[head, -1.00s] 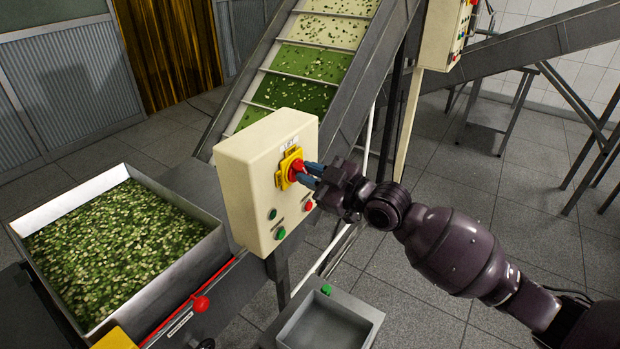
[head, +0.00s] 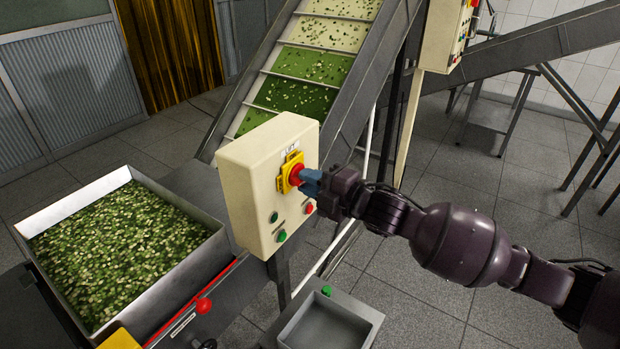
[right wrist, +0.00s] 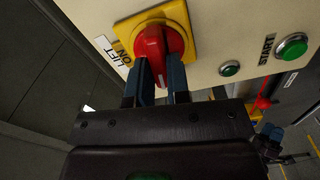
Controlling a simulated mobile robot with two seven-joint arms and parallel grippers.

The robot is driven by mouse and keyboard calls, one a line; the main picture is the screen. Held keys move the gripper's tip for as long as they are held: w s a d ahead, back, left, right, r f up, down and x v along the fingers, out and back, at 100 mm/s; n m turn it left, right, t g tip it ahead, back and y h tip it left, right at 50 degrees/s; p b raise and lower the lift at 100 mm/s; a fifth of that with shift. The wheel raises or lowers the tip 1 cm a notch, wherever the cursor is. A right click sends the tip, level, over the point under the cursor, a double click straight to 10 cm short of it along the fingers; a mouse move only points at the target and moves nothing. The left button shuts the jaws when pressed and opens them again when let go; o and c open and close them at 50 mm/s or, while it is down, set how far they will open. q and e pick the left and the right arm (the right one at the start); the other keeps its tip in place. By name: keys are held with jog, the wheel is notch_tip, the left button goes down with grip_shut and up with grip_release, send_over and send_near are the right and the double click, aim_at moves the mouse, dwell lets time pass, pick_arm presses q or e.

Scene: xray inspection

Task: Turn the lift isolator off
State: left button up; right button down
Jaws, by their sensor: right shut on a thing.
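The lift isolator is a red rotary knob (head: 295,174) on a yellow plate (head: 286,185), on the cream control box (head: 246,190) under a LIFT label. My right gripper (head: 309,181) is shut on the red knob. In the right wrist view, its blue fingers (right wrist: 161,82) lie on either side of the red knob (right wrist: 152,45). A white mark shows on the knob's end nearest the gripper, and ON is printed by the plate's left edge. In that view, a small dark shape with blue tips (right wrist: 272,134), seemingly my left gripper, is at the lower right, its opening unclear.
Green and red buttons (head: 309,208) sit below the knob. The inclined conveyor (head: 289,95) rises behind the box. A grey bin (head: 363,312) is below.

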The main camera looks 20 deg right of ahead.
jog(key=shift+n, duration=0.9)
jog(key=shift+f, duration=0.1)
jog(key=c, duration=1.1)
grip_release()
jog(key=b+v, duration=0.1)
jog(key=v, duration=0.9)
jog(key=shift+s+d, duration=0.25)
jog(key=shift+s, duration=0.05)
